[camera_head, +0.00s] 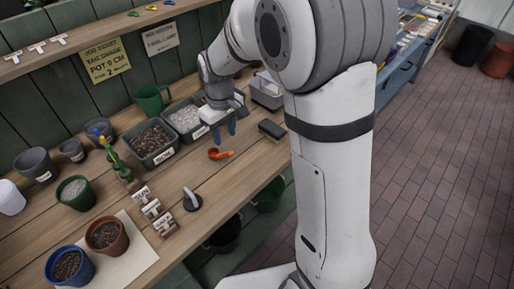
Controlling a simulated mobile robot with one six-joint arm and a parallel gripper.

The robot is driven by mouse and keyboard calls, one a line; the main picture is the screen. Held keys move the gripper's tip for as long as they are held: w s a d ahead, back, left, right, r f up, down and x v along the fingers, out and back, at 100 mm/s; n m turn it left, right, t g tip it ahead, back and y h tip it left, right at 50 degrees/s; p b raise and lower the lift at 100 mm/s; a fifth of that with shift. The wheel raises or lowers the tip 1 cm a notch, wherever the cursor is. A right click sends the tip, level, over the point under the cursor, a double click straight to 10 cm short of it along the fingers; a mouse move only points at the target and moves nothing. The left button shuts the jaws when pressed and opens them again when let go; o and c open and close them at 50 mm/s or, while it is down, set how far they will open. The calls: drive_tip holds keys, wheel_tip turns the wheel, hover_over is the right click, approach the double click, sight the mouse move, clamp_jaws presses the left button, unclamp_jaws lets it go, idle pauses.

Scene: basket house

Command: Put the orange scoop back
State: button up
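The orange scoop (220,154) lies on the wooden bench in front of the bins, its round bowl to the left. My gripper (224,131) points down just behind and above the scoop in the picture. A dark bin of brown soil mix (148,158) and a bin of pale grit (202,131) stand on the bench, left of and beside my gripper. Both have white labels, too small to read surely. My wrist hides part of the bench behind it.
A dark block (271,129) lies right of the scoop, and a grey container (268,97) stands behind. Blue (68,267) and brown (106,236) pots, white tags (153,209) and a dark tool (191,200) occupy the front left. Bare bench surrounds the scoop.

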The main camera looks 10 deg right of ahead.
drive_tip(key=s+d+r+m+t, duration=0.1)
drive_tip(key=s+d+r+m, duration=0.1)
drive_tip(key=s, duration=0.4)
drive_tip(key=s+d+r+m+t, duration=0.1)
drive_tip(key=s+d+r+m, duration=0.1)
drive_tip(key=s+d, duration=0.4)
drive_tip(key=s+d+r+m+t, duration=0.1)
drive_tip(key=s+d+r+m, duration=0.1)
drive_tip(key=s, duration=0.6)
wheel_tip(320, 180, up, 3)
drive_tip(key=shift+s+d+f+m, duration=0.2)
drive_tip(key=shift+d+m, duration=0.2)
drive_tip(key=shift+d, duration=0.5)
drive_tip(key=shift+r, duration=0.1)
